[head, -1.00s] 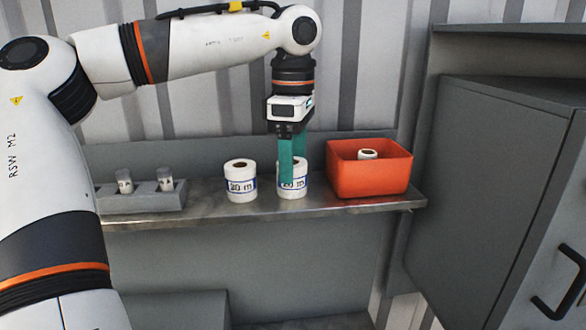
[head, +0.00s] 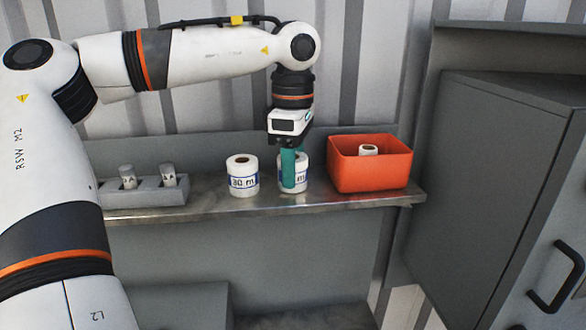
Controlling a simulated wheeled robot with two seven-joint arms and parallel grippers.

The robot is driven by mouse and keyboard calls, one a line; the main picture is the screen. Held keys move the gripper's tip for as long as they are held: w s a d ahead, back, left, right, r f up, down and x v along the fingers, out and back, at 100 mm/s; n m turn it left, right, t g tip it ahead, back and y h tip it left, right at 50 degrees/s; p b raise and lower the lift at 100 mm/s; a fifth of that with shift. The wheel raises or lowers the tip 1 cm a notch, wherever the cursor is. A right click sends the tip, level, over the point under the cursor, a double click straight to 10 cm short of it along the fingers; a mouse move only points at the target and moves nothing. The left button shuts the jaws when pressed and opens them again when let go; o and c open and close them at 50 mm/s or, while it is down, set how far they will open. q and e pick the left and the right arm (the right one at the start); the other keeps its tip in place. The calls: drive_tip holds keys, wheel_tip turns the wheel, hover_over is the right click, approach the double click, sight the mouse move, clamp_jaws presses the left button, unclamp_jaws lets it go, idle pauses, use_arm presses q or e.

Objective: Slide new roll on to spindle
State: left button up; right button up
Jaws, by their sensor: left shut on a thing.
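Two white rolls with blue-banded labels stand upright on the metal shelf. The left roll (head: 242,181) reads "30 m" and stands free. My left gripper (head: 289,180) points down at the right roll (head: 301,174), with its green fingers shut on it and covering part of its label. The right roll appears to rest on the shelf still. No spindle can be made out for certain. My right gripper is out of view.
An orange bin (head: 370,174) with a small white roll (head: 369,150) inside stands right of the rolls. A grey holder (head: 145,194) with two small white cylinders is at the left. A grey cabinet (head: 490,185) stands at the right. The metal shelf (head: 225,207) is narrow.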

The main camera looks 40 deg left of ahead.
use_arm(q)
drive_tip(key=shift+w+r, duration=0.1)
drive_tip(key=shift+r, duration=0.2)
wheel_tip(320, 180, up, 16)
drive_tip(key=shift+p, duration=0.4)
idle(0.9)
drive_tip(key=shift+f, duration=0.15)
idle(0.3)
